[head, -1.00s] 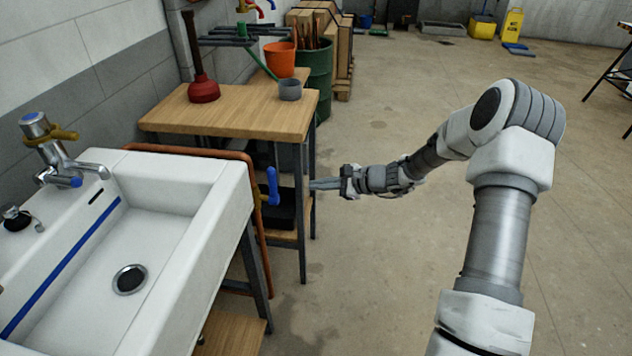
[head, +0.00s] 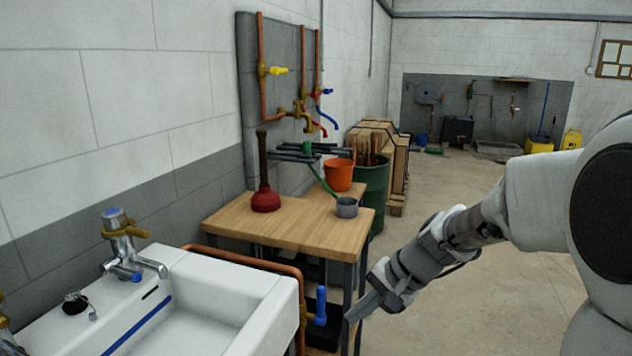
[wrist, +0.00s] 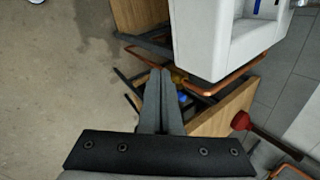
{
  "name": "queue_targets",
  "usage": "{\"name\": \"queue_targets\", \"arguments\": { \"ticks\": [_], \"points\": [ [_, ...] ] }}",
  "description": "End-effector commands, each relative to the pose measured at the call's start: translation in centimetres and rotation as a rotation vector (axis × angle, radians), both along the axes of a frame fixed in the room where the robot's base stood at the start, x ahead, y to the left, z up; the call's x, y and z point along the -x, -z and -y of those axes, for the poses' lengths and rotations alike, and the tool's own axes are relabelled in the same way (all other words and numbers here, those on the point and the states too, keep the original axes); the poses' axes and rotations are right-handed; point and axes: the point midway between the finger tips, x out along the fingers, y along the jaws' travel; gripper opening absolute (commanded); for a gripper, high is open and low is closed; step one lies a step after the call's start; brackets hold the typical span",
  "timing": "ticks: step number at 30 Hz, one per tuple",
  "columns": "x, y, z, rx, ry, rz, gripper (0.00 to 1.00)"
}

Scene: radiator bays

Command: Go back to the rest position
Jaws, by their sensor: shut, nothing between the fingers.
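My gripper (head: 366,305) is at the right of the wooden table in the head view, pointing down and to the left. In the wrist view my gripper (wrist: 160,75) has its two fingers together with nothing between them. Beyond the fingertips the wrist view shows the sink's edge, an orange-brown pipe and a blue valve handle. The blue valve handle (head: 321,305) stands upright on the copper pipe (head: 250,262) beside the white sink (head: 250,290) in the head view. My gripper looks close to the table leg; I cannot tell the exact gap.
A green barrel (head: 373,190) and stacked boxes (head: 398,165) stand behind. The floor (head: 470,200) to the right is open.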

Motion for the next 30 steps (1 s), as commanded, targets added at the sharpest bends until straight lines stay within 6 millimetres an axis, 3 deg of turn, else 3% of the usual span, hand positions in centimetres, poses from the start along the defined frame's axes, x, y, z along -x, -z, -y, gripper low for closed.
{"name": "queue_targets", "arguments": {
  "ticks": [9,18,27,30],
  "points": [
    [8.5,-5.3,1.3,0.322,-0.223,0.138,0.00],
    [15.7,-8.0,4.1,0.579,-0.365,0.270,0.00],
    [20.8,-7.1,6.3,0.720,-0.440,0.381,0.00],
    [20.5,-10.6,6.3,0.718,-0.440,0.372,0.00]
  ]
}}
